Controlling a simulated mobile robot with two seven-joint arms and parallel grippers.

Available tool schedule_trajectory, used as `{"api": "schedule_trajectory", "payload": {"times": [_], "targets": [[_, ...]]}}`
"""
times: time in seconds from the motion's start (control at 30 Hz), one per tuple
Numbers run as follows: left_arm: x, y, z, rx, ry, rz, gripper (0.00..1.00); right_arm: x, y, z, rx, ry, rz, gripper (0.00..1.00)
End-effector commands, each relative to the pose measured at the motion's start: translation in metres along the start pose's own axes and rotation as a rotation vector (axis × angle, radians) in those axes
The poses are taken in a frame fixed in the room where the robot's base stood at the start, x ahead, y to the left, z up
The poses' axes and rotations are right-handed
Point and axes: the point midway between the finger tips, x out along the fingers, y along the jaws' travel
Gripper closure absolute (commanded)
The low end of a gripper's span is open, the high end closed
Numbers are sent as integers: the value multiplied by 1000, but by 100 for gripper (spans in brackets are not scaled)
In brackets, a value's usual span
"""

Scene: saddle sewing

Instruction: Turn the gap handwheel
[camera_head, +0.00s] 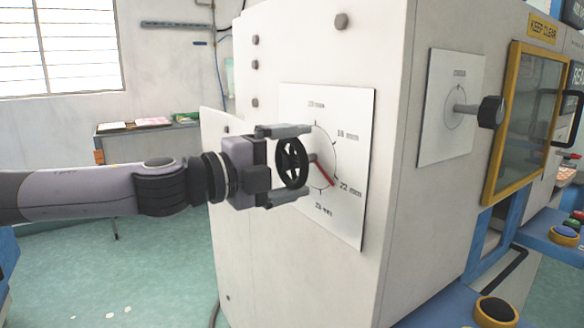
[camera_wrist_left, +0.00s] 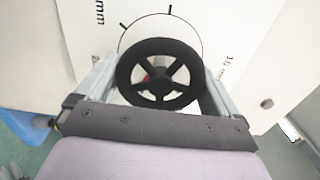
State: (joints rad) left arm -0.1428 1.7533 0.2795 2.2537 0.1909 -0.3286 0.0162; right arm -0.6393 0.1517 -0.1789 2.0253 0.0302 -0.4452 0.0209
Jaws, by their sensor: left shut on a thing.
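The gap handwheel is a black spoked wheel (camera_head: 292,163) on a short shaft in front of a white dial plate (camera_head: 350,112) on the machine's side. Its red pointer (camera_head: 327,174) points down and right, close to the 22 mm mark. My left gripper (camera_head: 290,164) comes in from the left and is shut on the wheel's rim, one finger above and one below. In the left wrist view the wheel (camera_wrist_left: 160,47) sits between the two fingers, with a bit of red behind its spokes. My right gripper is in neither view.
A second dial plate (camera_head: 437,130) with a black knob (camera_head: 491,112) is on the machine's front. Right of it is a yellow-framed window (camera_head: 503,150). A side table (camera_head: 150,143) stands by the back wall. The green floor (camera_head: 120,270) at lower left is mostly clear.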

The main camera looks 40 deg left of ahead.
Motion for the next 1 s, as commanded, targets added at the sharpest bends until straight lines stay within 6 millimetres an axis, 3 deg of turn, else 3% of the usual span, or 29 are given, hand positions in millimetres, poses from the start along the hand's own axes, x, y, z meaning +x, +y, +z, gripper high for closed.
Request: {"api": "schedule_trajectory", "payload": {"times": [1.0], "targets": [[0,-1,-1,-923,5,4,35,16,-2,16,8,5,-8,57]]}}
